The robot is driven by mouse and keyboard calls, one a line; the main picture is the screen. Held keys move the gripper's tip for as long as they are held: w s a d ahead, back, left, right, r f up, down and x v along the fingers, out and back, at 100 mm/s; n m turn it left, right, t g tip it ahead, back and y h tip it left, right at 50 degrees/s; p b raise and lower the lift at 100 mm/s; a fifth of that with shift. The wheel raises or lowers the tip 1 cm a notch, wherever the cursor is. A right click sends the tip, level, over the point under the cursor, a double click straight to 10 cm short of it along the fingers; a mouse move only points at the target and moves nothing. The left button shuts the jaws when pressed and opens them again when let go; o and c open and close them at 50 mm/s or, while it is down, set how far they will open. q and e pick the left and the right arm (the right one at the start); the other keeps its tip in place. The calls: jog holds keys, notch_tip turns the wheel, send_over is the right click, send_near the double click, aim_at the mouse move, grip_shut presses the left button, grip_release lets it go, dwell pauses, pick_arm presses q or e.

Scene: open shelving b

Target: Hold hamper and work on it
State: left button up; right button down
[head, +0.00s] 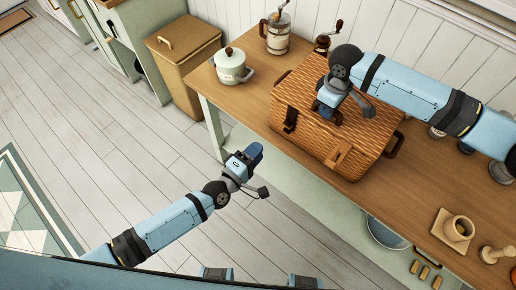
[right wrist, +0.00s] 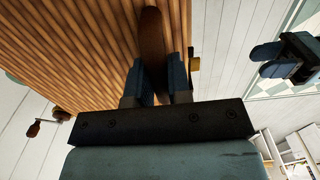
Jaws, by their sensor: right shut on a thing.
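The wicker hamper (head: 310,135) stands on the wooden counter with its lid down. A dark strap (head: 290,119) and a lighter one (head: 338,155) show on its front, and a brown side handle (head: 396,146) at its right end. My right gripper (head: 327,108) is over the lid; in the right wrist view its fingers (right wrist: 160,82) are shut on a brown handle (right wrist: 152,40) of the hamper. My left gripper (head: 255,152) is in front of the counter, apart from the hamper. It also shows in the right wrist view (right wrist: 270,60), its two fingers apart and empty.
A mortar (head: 457,229) and pestle (head: 494,254) are at the right. A lidded bin (head: 184,62) stands beside the counter (head: 440,185). The floor at left is clear.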

jog(key=c, duration=1)
grip_release()
